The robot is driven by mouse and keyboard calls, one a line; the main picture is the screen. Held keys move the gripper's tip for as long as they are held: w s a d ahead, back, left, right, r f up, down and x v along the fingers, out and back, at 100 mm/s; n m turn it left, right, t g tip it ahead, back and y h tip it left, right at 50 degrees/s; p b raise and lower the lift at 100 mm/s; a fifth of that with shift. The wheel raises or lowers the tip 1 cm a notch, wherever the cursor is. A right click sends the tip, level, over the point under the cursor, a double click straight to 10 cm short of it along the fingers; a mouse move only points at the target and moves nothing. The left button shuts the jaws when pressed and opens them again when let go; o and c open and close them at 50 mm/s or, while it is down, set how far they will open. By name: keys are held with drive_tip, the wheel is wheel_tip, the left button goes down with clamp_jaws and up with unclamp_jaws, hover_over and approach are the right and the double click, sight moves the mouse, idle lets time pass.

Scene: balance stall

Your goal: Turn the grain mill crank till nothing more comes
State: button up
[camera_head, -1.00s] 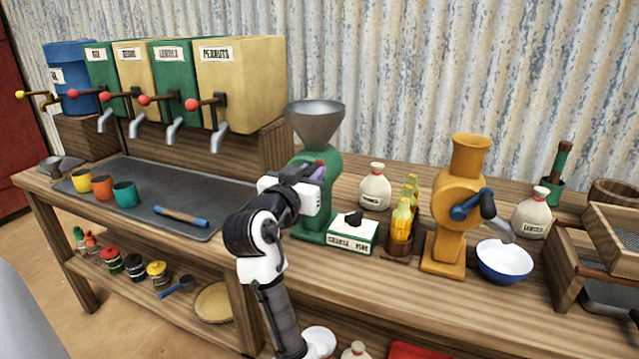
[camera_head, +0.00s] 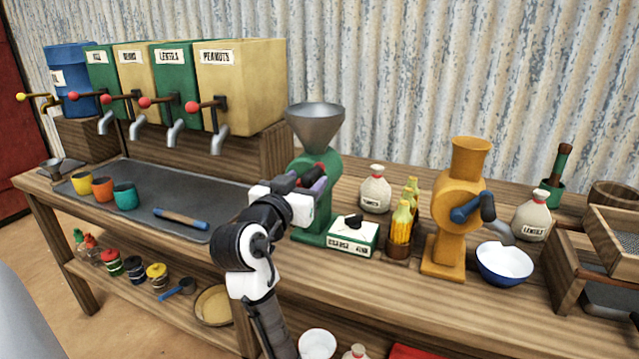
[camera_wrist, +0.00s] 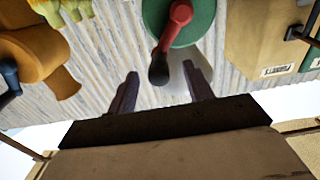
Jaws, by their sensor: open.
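A green mill (camera_head: 318,219) with a grey funnel hopper (camera_head: 315,122) stands on the counter. In the wrist view its green body (camera_wrist: 195,25) carries a red crank arm (camera_wrist: 174,25) with a dark handle (camera_wrist: 158,70). My gripper (camera_head: 308,180) is at the crank side of this mill and hides part of it. In the wrist view my gripper (camera_wrist: 162,78) is open, and the dark handle appears between its two fingers, with clear space on either side. A second, orange mill (camera_head: 447,250) with a blue-handled crank (camera_head: 465,208) stands to the right.
Labelled bins with taps (camera_head: 240,90) and a grey tray (camera_head: 150,190) are left.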

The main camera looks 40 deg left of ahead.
drive_tip(key=shift+v, duration=2.6)
